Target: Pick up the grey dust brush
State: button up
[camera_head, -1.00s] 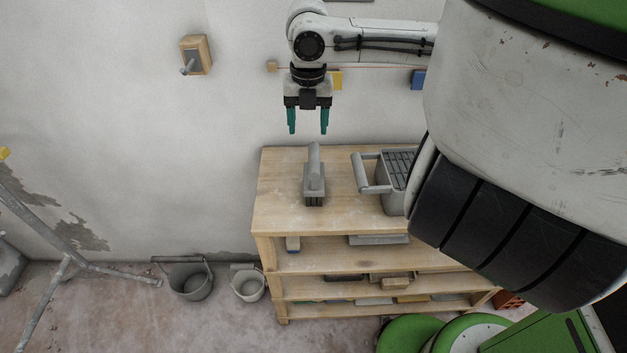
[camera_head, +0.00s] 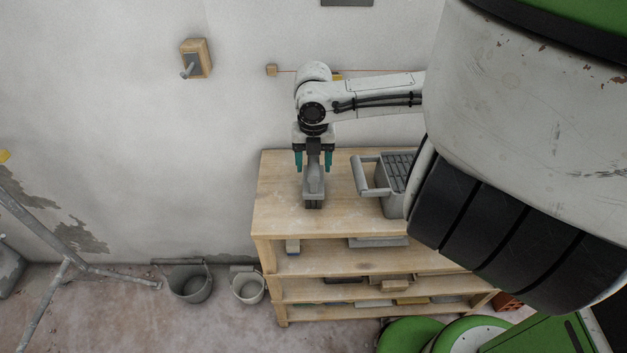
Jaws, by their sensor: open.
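The grey dust brush (camera_head: 313,190) stands on the wooden shelf's top board (camera_head: 277,213), left of the middle, with its handle pointing up and back. My gripper (camera_head: 313,167) points down over the brush. Its two teal fingers are open, one on each side of the handle in this view. The upper end of the handle is hidden behind my gripper. Whether the fingers touch the handle cannot be told.
A grey bucket with a grid and a bar handle (camera_head: 392,184) stands on the top board, right of the brush. Two grey buckets (camera_head: 190,283) (camera_head: 248,287) stand on the floor left of the shelf. The board's left front is clear.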

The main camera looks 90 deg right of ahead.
jog(key=shift+c, duration=0.3)
grip_shut()
dwell(0.3)
notch_tip(320, 180, up, 10)
dwell(0.6)
jog(key=c, duration=0.5)
grip_release()
jog(key=shift+c, duration=0.2)
grip_shut()
